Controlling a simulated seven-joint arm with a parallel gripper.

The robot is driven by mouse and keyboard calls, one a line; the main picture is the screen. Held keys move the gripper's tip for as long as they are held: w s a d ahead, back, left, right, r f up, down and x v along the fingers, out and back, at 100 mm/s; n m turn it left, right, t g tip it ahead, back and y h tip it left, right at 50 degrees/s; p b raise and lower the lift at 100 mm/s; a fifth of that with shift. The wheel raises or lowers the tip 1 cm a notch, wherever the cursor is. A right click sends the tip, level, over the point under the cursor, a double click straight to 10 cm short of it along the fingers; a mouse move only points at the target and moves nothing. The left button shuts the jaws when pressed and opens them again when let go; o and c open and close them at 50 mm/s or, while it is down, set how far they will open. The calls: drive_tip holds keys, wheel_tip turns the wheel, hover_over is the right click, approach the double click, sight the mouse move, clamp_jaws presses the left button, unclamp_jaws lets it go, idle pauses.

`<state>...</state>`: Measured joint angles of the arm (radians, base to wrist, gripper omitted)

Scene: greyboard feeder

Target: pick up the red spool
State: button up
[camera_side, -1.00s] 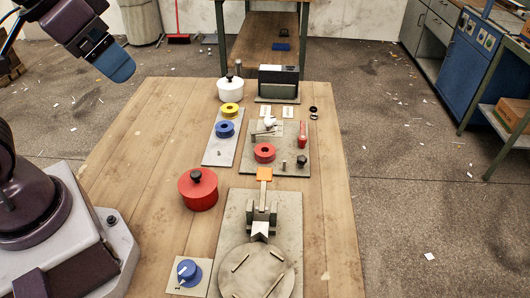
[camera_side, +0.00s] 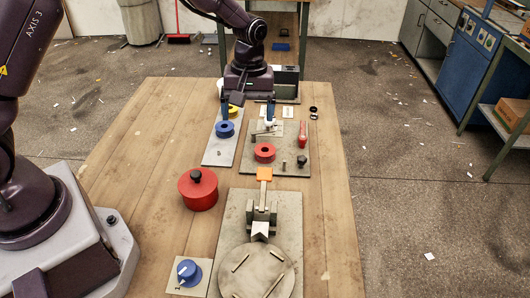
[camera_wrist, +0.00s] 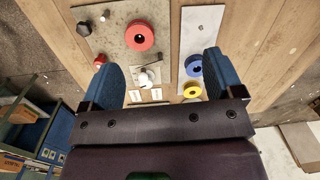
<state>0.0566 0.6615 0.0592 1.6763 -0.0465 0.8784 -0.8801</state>
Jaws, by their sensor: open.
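The red spool (camera_side: 264,152), a short red ring with a dark centre hole, lies flat on a grey board (camera_side: 290,164) in the side view. In the wrist view the red spool (camera_wrist: 139,37) shows near the top, beyond the fingertips and unobstructed. My gripper (camera_side: 248,112) is open and empty above the far part of the boards, behind the spool in the side view. In the wrist view my gripper (camera_wrist: 160,75) has its two blue fingers wide apart, with a small white-topped part of the board between them.
A blue spool (camera_side: 225,129) and a yellow spool (camera_side: 233,111) are on the narrow left board. A red handle (camera_side: 303,135) and black knob (camera_side: 302,161) stand right of the spool. A red lidded pot (camera_side: 198,190) and orange-tipped lever (camera_side: 264,174) are nearer. The table's left side is clear.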

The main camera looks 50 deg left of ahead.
sight(265, 152)
drive_tip(key=w+f+n, duration=0.1)
drive_tip(key=w+n, duration=0.4)
drive_tip(key=n, duration=0.1)
drive_tip(key=shift+n+t, duration=0.3)
drive_tip(key=shift+t, duration=0.1)
wheel_tip(265, 152, down, 13)
drive_tip(key=shift+f, duration=0.1)
drive_tip(key=shift+a, duration=0.1)
drive_tip(key=c, duration=1)
